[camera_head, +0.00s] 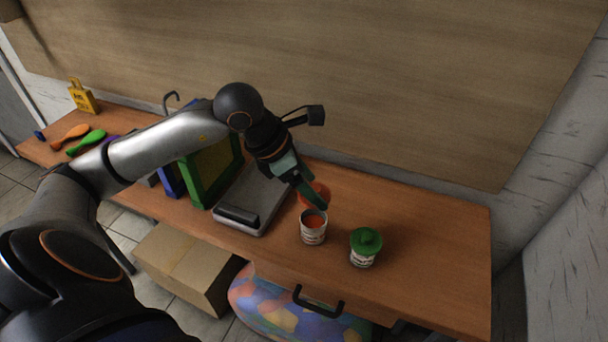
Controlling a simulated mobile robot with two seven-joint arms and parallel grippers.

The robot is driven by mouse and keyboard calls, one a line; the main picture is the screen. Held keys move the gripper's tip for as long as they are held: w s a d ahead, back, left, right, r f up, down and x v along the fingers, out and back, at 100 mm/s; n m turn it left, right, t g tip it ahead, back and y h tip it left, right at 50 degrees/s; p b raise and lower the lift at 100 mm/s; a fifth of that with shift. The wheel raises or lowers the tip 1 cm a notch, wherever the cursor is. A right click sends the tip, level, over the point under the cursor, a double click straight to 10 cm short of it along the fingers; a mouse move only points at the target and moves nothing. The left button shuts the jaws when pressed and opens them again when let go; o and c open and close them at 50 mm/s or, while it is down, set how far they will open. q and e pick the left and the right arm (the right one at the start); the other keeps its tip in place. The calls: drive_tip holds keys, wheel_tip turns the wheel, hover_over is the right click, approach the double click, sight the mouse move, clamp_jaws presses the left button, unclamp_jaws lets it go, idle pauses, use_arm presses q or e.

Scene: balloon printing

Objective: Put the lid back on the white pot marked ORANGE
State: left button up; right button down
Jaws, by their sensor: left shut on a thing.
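The white pot with orange contents (313,236) stands open on the table, left of a second white pot. My left gripper (314,199) is just above and behind the open pot, shut on an orange lid (324,190). The lid looks tilted and is partly hidden by the fingers. I cannot tell whether it touches the pot's rim. The marking on the pot is too small to read. My right gripper is not in view.
A second white pot (361,260) with a green lid (366,241) stands close by on the right. A grey flat device (255,199) and a green frame (201,188) are to the left. The table's right end (440,240) is clear.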

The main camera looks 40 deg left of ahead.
use_arm(q)
drive_tip(key=shift+f+b, duration=1)
drive_tip(key=shift+f, duration=0.75)
wheel_tip(320, 180, down, 3)
drive_tip(key=b, duration=0.2)
drive_tip(key=shift+r+b, duration=0.1)
drive_tip(key=shift+b, duration=0.25)
drive_tip(key=shift+b, duration=0.45)
drive_tip(key=shift+b, duration=0.65)
idle(0.8)
drive_tip(key=o, duration=1.1)
